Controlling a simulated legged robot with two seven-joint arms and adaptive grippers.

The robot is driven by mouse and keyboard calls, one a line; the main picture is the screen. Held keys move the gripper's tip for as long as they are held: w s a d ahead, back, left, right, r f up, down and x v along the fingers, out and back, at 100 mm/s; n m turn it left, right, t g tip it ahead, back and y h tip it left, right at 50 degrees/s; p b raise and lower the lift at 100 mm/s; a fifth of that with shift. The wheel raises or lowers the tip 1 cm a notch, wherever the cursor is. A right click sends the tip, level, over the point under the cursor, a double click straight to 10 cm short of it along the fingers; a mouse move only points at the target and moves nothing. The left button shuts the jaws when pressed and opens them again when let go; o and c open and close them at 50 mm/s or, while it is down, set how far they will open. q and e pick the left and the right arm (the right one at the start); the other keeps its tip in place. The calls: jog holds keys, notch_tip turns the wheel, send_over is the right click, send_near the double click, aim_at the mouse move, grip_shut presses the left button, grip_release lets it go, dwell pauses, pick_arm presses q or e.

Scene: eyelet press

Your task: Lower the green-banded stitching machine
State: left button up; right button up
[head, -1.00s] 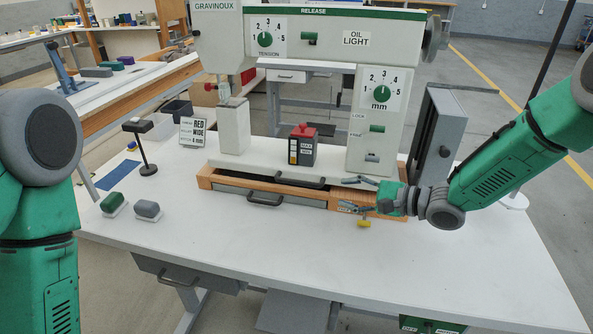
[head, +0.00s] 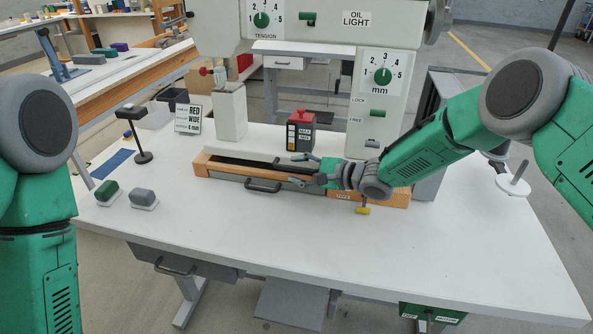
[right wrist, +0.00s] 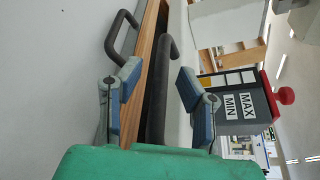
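The white stitching machine (head: 405,45) stands on the table, its upper arm cut off by the head view's top edge, so its green band is out of frame. It has tension and mm dials. A wooden tray base (head: 385,198) lies below it, with a dark handle (head: 263,187) on its front. My right gripper (head: 300,170) is open at the machine's front lower edge. In the right wrist view, its fingers (right wrist: 155,90) stand apart on either side of a dark bar handle (right wrist: 170,75). Contact cannot be told. Only my left arm shows; its gripper is out of view.
A red-topped MAX/MIN box (head: 301,132) stands on the machine's bed. A RED WIDE sign (head: 188,119), a small black stand (head: 138,135), and green (head: 106,190) and grey (head: 142,197) blocks are at left. The table's front (head: 350,250) is clear.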

jog(key=shift+w+a+f, duration=0.1)
jog(key=shift+a, duration=0.05)
grip_shut()
jog(key=shift+s+f+n+b, duration=0.2)
jog(key=shift+f+b, duration=0.25)
jog(key=shift+f, duration=0.1)
jog(key=shift+s+f+n+b, duration=0.15)
jog(key=shift+f+n+b, duration=0.05)
jog(key=shift+f+b, duration=0.3)
jog(key=shift+s+f, duration=0.1)
jog(key=shift+f, duration=0.55)
grip_release()
jog(key=shift+w+r, duration=0.1)
jog(key=shift+w, duration=0.1)
jog(key=shift+r+t, duration=0.15)
jog(key=shift+t, duration=0.15)
